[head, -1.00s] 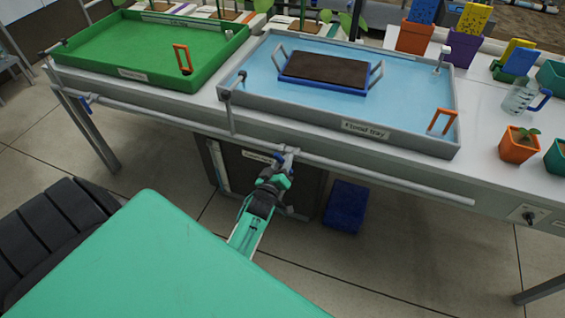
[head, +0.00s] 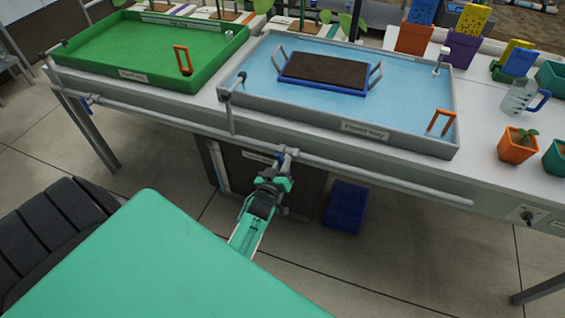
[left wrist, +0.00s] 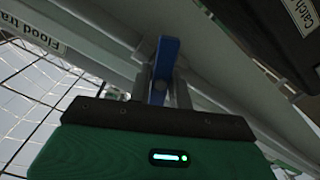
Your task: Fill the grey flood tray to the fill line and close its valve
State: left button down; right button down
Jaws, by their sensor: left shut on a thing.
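The grey flood tray (head: 300,112) stands on the bench and holds a sheet of pale blue water. A blue frame (head: 325,73) with a dark top and grey handles sits in it. An orange loop (head: 441,122) stands at its front right corner; I cannot make out a fill line. My left gripper (head: 283,168) is at the pipe junction below the tray's front edge. In the left wrist view its fingers are shut on the blue valve handle (left wrist: 164,68). In the head view the gripper mostly hides that handle. My right gripper is not in view.
A green tray (head: 120,76) stands at left, with another blue valve handle (head: 90,99) on the pipe (head: 400,184) below. A dark catch tank (head: 232,172) and blue box (head: 345,206) are under the bench. A clear jug (head: 518,98) and orange pot (head: 517,146) stand at right.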

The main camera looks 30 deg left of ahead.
pick_arm(q)
jog(key=shift+m, duration=1.5)
jog(key=shift+d+m, duration=0.1)
jog(key=shift+m, duration=0.8)
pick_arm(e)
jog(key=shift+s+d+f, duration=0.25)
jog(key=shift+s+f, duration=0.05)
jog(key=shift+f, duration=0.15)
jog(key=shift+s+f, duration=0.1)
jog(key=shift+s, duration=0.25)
pick_arm(q)
jog(key=c, duration=1.4)
grip_release()
jog(key=shift+o, duration=0.2)
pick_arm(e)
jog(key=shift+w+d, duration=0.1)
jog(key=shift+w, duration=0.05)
